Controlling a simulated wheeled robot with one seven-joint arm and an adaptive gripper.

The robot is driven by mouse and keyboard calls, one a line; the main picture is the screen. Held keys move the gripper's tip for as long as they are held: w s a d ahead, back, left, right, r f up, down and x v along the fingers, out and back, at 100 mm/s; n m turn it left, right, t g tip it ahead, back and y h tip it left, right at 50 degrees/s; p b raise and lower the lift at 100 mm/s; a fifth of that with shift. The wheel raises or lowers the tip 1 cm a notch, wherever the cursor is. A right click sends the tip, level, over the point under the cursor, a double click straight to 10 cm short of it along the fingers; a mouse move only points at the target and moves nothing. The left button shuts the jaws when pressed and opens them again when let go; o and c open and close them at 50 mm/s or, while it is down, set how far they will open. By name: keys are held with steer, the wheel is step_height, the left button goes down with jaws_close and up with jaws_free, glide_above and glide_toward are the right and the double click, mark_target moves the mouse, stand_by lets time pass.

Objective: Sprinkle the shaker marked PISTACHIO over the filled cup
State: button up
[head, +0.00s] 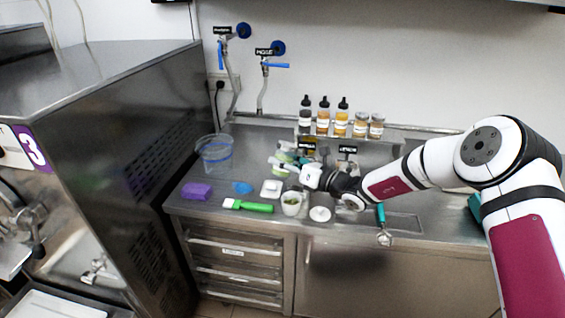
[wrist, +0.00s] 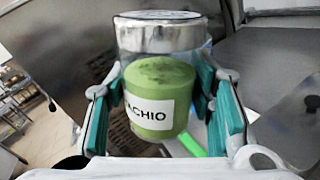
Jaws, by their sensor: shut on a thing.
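The PISTACHIO shaker (wrist: 158,92) is a clear jar with green contents, a silver lid and a white label; only "ACHIO" shows. My gripper (wrist: 162,100) is shut on it, with teal finger pads on both sides. In the head view my gripper (head: 303,170) is above the counter, just behind and above the filled cup (head: 291,208).
A green-handled tool (head: 248,206), purple block (head: 197,191), blue item (head: 242,187) and clear bucket (head: 214,152) lie left of the cup. A white round lid (head: 320,214) and teal-handled scoop (head: 382,222) are right. Several bottles and jars (head: 341,122) line the back shelf.

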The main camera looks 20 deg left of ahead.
steer(key=shift+r+n+p, duration=0.4)
steer(key=shift+n+p, duration=0.1)
steer(key=shift+n, duration=0.65)
steer(key=shift+r+n+p, duration=0.35)
steer(key=shift+n+p, duration=0.1)
steer(key=shift+n, duration=0.7)
steer(key=s+d, duration=0.8)
steer(key=s, duration=0.4)
steer(key=shift+s+d, duration=0.15)
steer(key=shift+s, duration=0.1)
